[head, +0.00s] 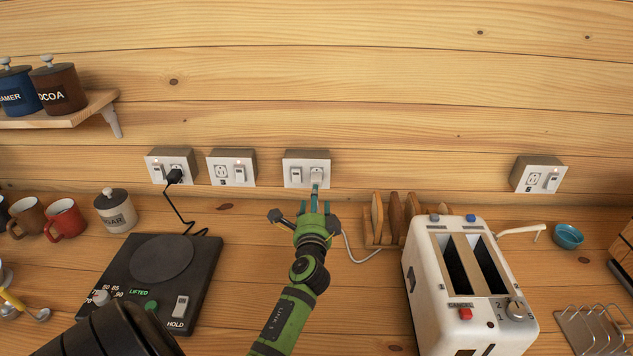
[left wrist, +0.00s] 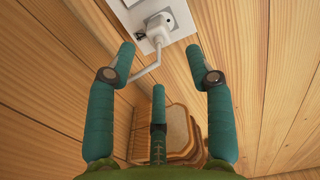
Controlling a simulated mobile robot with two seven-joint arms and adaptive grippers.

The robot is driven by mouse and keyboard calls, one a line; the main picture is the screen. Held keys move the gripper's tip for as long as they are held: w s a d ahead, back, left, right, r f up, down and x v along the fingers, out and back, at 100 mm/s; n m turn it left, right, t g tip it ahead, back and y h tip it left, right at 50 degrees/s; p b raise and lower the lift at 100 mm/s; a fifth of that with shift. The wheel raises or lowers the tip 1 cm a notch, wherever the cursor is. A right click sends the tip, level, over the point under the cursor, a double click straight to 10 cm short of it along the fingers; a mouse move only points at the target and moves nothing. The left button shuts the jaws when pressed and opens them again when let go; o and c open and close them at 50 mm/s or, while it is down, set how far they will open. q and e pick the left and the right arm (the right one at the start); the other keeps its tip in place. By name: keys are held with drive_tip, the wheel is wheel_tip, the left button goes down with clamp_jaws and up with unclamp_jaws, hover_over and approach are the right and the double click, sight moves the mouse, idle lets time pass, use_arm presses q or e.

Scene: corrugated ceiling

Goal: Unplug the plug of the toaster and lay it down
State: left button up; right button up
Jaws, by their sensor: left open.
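The white toaster (head: 418,262) stands on the counter at the right of the head view. A white cord (head: 357,258) runs from behind my left gripper towards it. A white plug (left wrist: 158,25) sits in a wall socket (left wrist: 128,12) in the left wrist view, its cord bending down to the left. In the head view the plug (head: 316,176) is at the right side of the middle outlet plate (head: 293,176). My left gripper (head: 302,205) is open and empty, just short of the plug; its fingers (left wrist: 160,62) are apart. My right gripper is not in view.
A black hotplate (head: 203,268) with a black plug (head: 175,176) in the left outlet stands left. Mugs and a sugar jar (head: 116,212) are beyond it. A wooden rack (head: 370,236) with slices stands right of my gripper. A blue bowl (head: 568,237) is far right.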

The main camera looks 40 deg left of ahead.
sight(316, 181)
use_arm(q)
drive_tip(key=shift+b+x, duration=1.35)
drive_tip(key=shift+x, duration=3.3)
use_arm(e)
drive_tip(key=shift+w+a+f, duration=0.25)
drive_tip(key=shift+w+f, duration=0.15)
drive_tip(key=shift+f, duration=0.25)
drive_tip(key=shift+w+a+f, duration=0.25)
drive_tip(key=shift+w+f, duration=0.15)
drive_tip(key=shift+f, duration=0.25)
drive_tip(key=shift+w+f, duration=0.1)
